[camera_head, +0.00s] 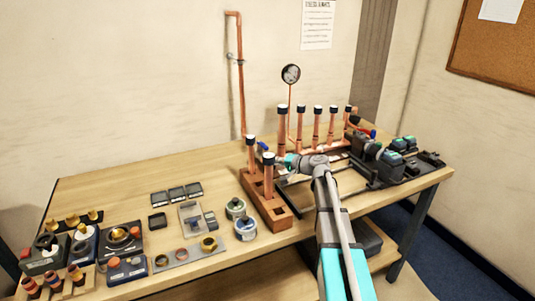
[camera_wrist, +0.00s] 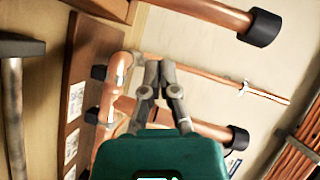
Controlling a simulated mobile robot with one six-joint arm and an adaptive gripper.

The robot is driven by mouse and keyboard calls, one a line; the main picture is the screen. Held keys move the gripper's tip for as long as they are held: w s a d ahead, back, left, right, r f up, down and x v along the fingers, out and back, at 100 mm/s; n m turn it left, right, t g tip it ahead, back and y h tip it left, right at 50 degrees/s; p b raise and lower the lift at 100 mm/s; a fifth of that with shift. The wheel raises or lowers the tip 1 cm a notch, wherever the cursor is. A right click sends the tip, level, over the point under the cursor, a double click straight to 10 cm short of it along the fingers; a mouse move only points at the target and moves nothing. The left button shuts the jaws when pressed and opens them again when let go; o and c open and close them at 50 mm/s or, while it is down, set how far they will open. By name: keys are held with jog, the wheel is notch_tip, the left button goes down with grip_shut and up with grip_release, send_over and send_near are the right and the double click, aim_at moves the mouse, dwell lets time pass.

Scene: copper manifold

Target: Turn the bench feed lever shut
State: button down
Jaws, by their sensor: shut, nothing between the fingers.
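A small blue handle (camera_head: 263,146) shows beside the copper manifold (camera_head: 316,130), close to the left of my gripper. A red handle (camera_head: 369,132) shows at the manifold's right end. I cannot tell for sure which one is the bench feed lever. My gripper (camera_head: 279,160) reaches left over the bench at the manifold's near side. In the wrist view my gripper (camera_wrist: 161,68) has its fingers together with nothing between them, in front of copper pipes with black caps (camera_wrist: 239,138). A copper elbow (camera_wrist: 119,66) is left of the fingers. No lever is clear in the wrist view.
A gauge (camera_head: 291,74) rises behind the manifold. Dark machines (camera_head: 390,160) crowd the right end. Small trays, tins and fittings cover the left front; the bench's back left (camera_head: 120,180) is clear.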

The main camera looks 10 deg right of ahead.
jog(key=s+r+n+g+y, duration=0.1)
jog(key=s+g+y, duration=0.1)
jog(key=s, duration=0.7)
jog(key=shift+d+r+y, duration=0.4)
jog(key=shift+d+y, duration=0.05)
jog(key=shift+y, duration=0.15)
